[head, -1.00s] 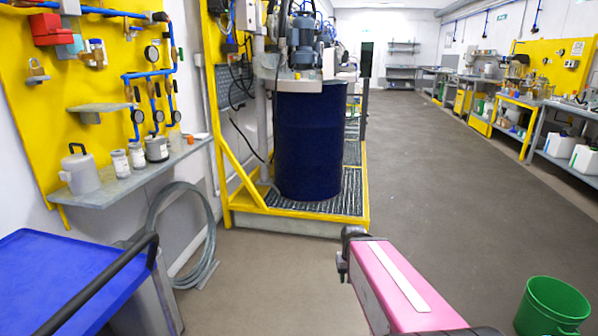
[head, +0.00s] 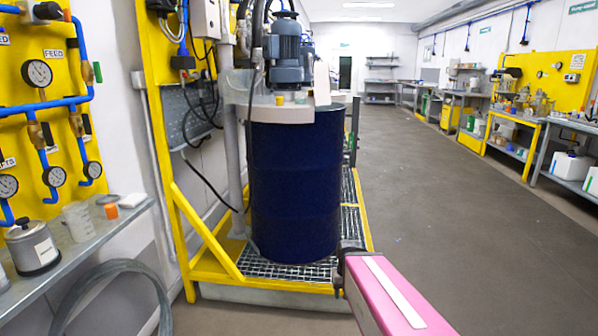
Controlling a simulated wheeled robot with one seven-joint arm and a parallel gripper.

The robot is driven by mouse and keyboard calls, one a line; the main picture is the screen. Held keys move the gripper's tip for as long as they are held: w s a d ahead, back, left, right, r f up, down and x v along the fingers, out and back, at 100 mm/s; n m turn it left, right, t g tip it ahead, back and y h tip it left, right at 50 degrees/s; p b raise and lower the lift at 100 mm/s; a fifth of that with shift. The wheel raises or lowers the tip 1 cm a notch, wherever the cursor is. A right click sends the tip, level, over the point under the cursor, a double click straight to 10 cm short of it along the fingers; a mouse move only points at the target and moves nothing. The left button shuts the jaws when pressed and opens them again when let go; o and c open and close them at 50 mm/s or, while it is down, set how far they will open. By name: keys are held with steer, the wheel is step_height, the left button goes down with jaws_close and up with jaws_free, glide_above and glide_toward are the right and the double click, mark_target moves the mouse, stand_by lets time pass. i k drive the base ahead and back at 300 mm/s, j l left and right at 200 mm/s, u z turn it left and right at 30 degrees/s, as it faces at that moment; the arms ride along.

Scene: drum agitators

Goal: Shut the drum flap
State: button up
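A dark blue drum (head: 296,190) stands upright on the grating of a yellow-framed platform in the head view. A grey lid plate (head: 262,112) covers the left part of its top and carries a grey motor (head: 287,62). A pale upright panel (head: 322,84) stands at the right of the motor; I cannot tell whether it is the flap. My gripper (head: 340,270) is at the end of my pink arm, low and in front of the drum's lower right. Its fingers are dark and too small to tell open from shut.
The platform's yellow frame (head: 180,215) and front edge lie close ahead. A wall shelf (head: 75,250) with a grey canister (head: 32,247) and gauges above is at the left. The floor (head: 430,190) at the right is clear, up to benches along the right wall.

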mark_target(320, 73)
steer(key=i+j+z, duration=0.3)
steer(key=i+j, duration=0.75)
steer(key=j, duration=0.15)
steer(key=k+u, duration=0.1)
